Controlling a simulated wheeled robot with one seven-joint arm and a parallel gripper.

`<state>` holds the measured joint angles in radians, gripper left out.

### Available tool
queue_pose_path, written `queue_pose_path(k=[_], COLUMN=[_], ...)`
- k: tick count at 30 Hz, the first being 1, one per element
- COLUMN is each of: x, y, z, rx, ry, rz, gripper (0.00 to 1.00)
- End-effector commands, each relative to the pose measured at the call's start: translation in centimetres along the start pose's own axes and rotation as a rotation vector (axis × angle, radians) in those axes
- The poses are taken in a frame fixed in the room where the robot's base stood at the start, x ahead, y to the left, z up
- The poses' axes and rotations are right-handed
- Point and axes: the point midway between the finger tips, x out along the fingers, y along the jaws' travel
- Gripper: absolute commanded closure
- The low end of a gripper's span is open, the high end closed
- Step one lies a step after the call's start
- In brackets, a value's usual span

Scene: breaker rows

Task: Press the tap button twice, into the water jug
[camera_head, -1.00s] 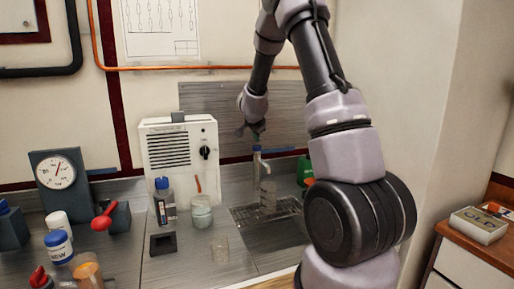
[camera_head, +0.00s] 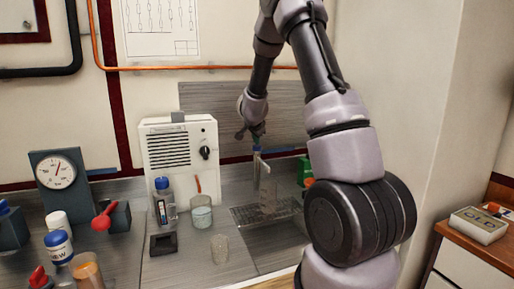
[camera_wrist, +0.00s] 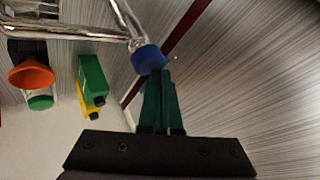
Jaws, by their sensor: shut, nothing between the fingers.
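The metal tap (camera_head: 256,168) stands at the back of the drain grid, with a blue button on top. In the wrist view the blue button (camera_wrist: 148,60) is right at the tips of my gripper's dark green fingers (camera_wrist: 160,75); I cannot tell whether they touch it. In the head view my gripper (camera_head: 257,138) points down just above the tap, shut and empty. A clear vessel, seemingly the water jug (camera_head: 268,196), shows faintly below the spout on the grid; its water level cannot be made out.
A white box with a knob (camera_head: 180,155) stands left of the tap. Before it are a blue-capped bottle (camera_head: 163,203), a glass jar (camera_head: 201,214) and an empty clear glass (camera_head: 220,248). A green box (camera_head: 305,168) stands right of the tap, partly behind my arm.

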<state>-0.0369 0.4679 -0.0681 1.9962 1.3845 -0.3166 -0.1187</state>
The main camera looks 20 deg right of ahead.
Motion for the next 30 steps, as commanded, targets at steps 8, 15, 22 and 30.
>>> queue_pose_path(k=[8,15,22,30], x=[0.26,0.46,0.66,0.89], y=[0.22,0.37,0.52,0.70], z=[0.17,0.31,0.46,0.65], rx=[0.000,-0.001,0.000,0.001], ry=[0.000,0.000,0.000,0.000], rz=[0.001,0.001,0.002,0.002], gripper=[1.00,1.00,1.00,1.00])
